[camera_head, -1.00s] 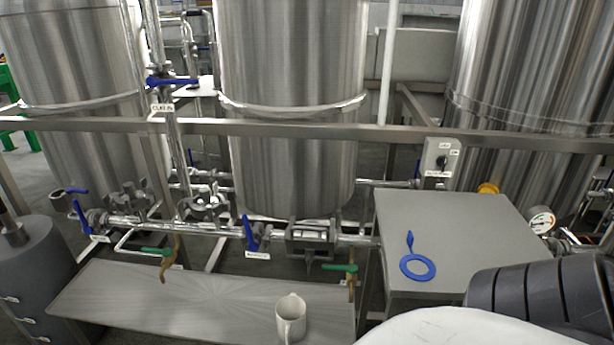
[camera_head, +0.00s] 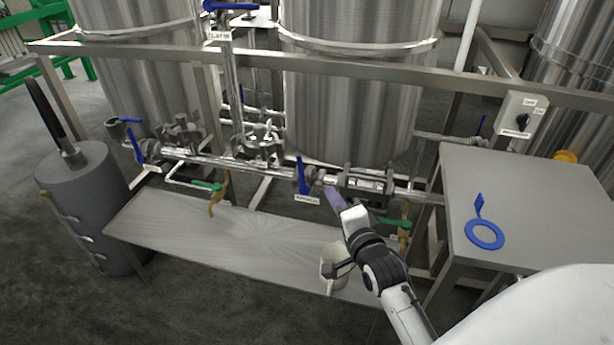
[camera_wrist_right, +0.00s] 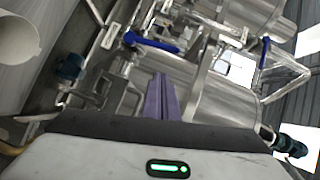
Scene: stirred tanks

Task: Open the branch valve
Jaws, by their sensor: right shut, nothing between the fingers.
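A blue lever valve (camera_head: 301,176) sits on the horizontal pipe in front of the middle tank. Its lever stands upright, across the pipe, and a white label (camera_head: 307,198) hangs below; I cannot read it surely. My right gripper (camera_head: 333,197) is just right of this lever and below the pipe, apart from it in the head view. Its purple fingers are shut and empty; they also show in the right wrist view (camera_wrist_right: 162,98), with a blue lever (camera_wrist_right: 150,42) beyond their tips. Another blue lever (camera_head: 136,146) stands at the pipe's left end. My left gripper is out of view.
A white mug (camera_head: 333,266) stands on the low bench (camera_head: 160,238), partly behind my right arm. Green-handled taps (camera_head: 205,186) hang below the pipe. A steel table (camera_head: 545,190) with a blue ring tool (camera_head: 486,234) is at right. A frame rail (camera_head: 380,72) crosses above.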

